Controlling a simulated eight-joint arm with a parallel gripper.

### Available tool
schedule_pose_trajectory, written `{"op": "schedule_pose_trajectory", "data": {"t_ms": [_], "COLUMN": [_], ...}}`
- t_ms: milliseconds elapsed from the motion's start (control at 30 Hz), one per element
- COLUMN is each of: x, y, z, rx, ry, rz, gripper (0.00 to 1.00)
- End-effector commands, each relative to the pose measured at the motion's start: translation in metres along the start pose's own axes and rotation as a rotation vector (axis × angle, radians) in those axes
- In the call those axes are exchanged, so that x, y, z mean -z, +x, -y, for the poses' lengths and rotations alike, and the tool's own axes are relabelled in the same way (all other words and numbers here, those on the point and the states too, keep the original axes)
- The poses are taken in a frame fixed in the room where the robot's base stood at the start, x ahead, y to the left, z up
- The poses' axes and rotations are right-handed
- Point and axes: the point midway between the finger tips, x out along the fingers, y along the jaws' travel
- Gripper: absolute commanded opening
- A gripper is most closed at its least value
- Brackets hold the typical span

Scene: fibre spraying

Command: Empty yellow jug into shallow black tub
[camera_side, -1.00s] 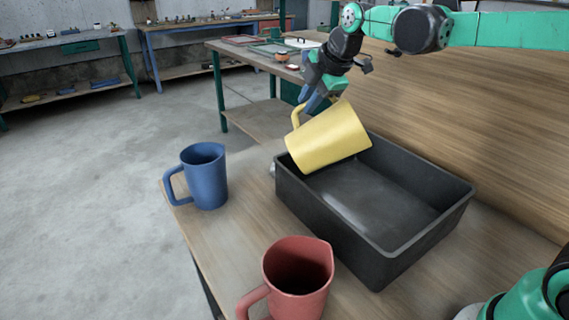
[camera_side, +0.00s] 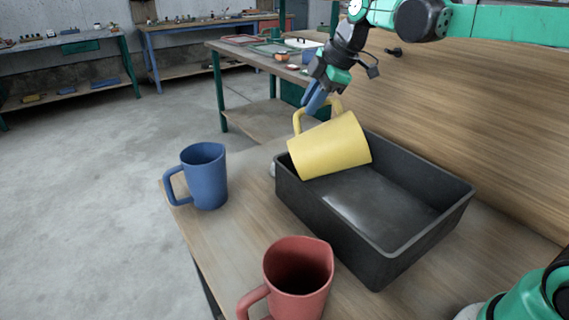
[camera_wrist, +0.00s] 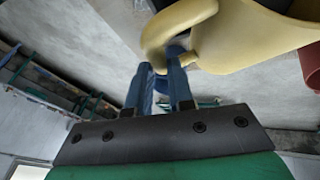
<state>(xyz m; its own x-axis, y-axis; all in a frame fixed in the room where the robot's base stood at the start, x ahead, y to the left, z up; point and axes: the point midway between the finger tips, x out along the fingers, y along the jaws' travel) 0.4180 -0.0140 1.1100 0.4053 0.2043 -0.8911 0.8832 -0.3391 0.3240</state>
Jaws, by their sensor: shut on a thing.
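The yellow jug (camera_side: 330,147) is tilted well over, its mouth toward the right, above the far left part of the black tub. Its handle is at the upper left, and it also shows in the wrist view (camera_wrist: 235,38). My gripper (camera_side: 316,103) has blue fingers and is shut on the jug's handle; the fingers show in the wrist view (camera_wrist: 160,78). The shallow black tub (camera_side: 330,225) sits on the wooden bench. Its visible floor looks dark with a greyish patch. The inside of the jug is hidden from the side view.
A blue jug (camera_side: 207,178) stands upright left of the tub. A red jug (camera_side: 299,278) stands in front of it. The wooden bench (camera_side: 225,245) is clear between them. A wooden panel (camera_side: 480,120) rises behind the tub. Other workbenches stand farther back.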

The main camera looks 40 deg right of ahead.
Motion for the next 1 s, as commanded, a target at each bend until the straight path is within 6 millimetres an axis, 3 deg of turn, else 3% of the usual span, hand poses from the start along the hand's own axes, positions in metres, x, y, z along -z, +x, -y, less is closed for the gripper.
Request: {"op": "schedule_pose_trajectory", "data": {"t_ms": [367,700,1000], "x": [0.001,-0.006,-0.009], "y": [0.003,0.007,-0.011], "z": [0.009,-0.013,-0.006], "rx": [0.139,0.133,0.120], "ry": [0.195,0.207,0.230], "rz": [-0.059,-0.113,-0.178], "gripper": [0.00,0.00,0.00]}}
